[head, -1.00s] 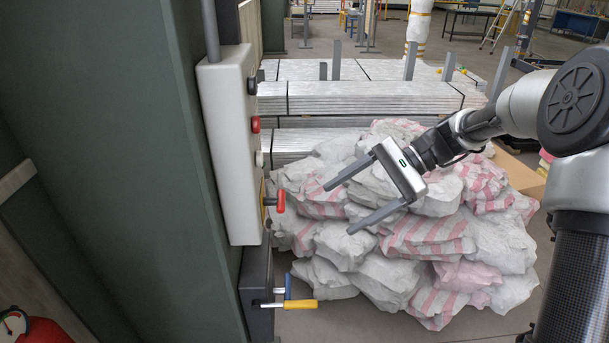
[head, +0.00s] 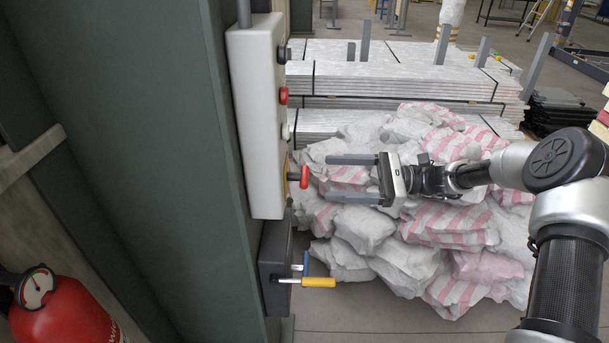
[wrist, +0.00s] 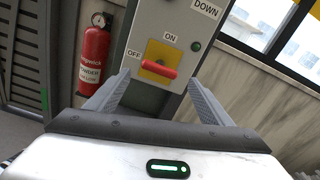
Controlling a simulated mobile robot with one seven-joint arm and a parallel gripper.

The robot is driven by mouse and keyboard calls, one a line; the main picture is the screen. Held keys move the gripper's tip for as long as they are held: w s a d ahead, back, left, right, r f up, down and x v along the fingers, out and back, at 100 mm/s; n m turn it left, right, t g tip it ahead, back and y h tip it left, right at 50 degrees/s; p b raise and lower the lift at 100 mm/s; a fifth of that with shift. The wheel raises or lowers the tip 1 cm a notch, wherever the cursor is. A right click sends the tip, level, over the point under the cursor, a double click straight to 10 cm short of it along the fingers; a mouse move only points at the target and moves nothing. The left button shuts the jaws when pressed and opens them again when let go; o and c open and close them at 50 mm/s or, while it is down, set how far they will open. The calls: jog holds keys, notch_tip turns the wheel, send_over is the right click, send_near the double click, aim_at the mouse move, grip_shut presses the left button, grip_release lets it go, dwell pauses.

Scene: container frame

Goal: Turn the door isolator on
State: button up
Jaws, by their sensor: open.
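The door isolator is a red handle (head: 304,177) on the front of a pale control box (head: 256,125), below several push buttons. In the wrist view the red handle (wrist: 158,66) sits on a yellow plate (wrist: 160,56), with OFF marked at its left and ON above. The handle lies roughly level there, tilted down slightly to the right. My gripper (head: 328,178) is open and empty, facing the handle. In the wrist view its two fingers (wrist: 160,85) stand on either side of the handle, apart from it.
A yellow-handled crank (head: 318,282) sticks out from a dark box below the control box. Piled sacks (head: 400,220) lie behind my gripper, with stacked metal sheets (head: 400,70) beyond. A red fire extinguisher (head: 65,315) stands at the lower left.

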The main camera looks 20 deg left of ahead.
aim_at(305, 173)
jog(key=x, duration=0.8)
jog(key=shift+a, duration=0.1)
jog(key=shift+c, duration=0.2)
jog(key=c, duration=1)
jog(key=shift+o, duration=0.2)
